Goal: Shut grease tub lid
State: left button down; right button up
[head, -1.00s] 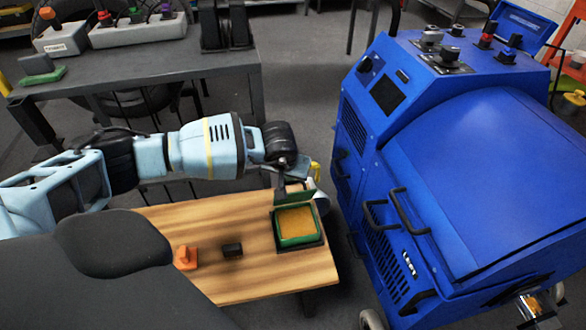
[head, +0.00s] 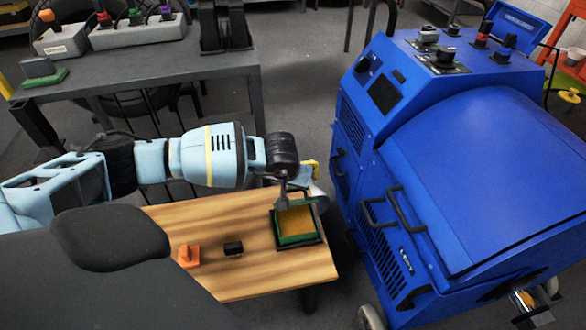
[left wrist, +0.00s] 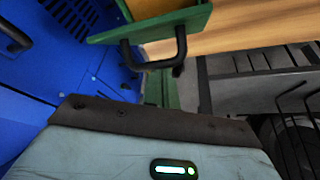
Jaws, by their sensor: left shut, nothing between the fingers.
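The green grease tub (head: 297,240) sits on a dark base at the right end of the wooden table, with orange-brown grease (head: 295,220) showing inside. My left gripper (head: 283,201) is shut and empty, reaching down at the tub's back left corner. The lid's angle is hard to make out, being partly hidden by the gripper; the tub's mouth is not covered. My right gripper is not in view.
An orange part (head: 188,255) and a small black block (head: 233,248) lie on the wooden table (head: 215,282), left of the tub. The big blue machine (head: 450,190) stands close on the right. A grey bench (head: 130,60) is behind.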

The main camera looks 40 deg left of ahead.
aim_at(296, 204)
pick_arm(q)
jog(key=shift+s+d+f, duration=0.35)
jog(key=shift+s+d, duration=0.2)
jog(key=shift+d, duration=0.1)
jog(key=shift+s+d+f+p, duration=0.3)
jog(key=shift+s+d+p, duration=0.1)
jog(key=shift+d, duration=0.1)
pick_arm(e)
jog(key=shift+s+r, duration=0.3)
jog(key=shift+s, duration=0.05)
pick_arm(q)
jog(key=shift+s+d+f, duration=0.7)
jog(key=shift+s+d, duration=0.05)
jog(key=shift+d, duration=0.1)
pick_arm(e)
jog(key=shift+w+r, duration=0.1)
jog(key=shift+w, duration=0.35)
pick_arm(q)
jog(key=shift+s+d+f, duration=0.3)
jog(key=shift+d+f, duration=0.05)
jog(key=shift+f, duration=0.15)
jog(key=shift+s+d+f, duration=0.25)
jog(key=shift+f, duration=0.05)
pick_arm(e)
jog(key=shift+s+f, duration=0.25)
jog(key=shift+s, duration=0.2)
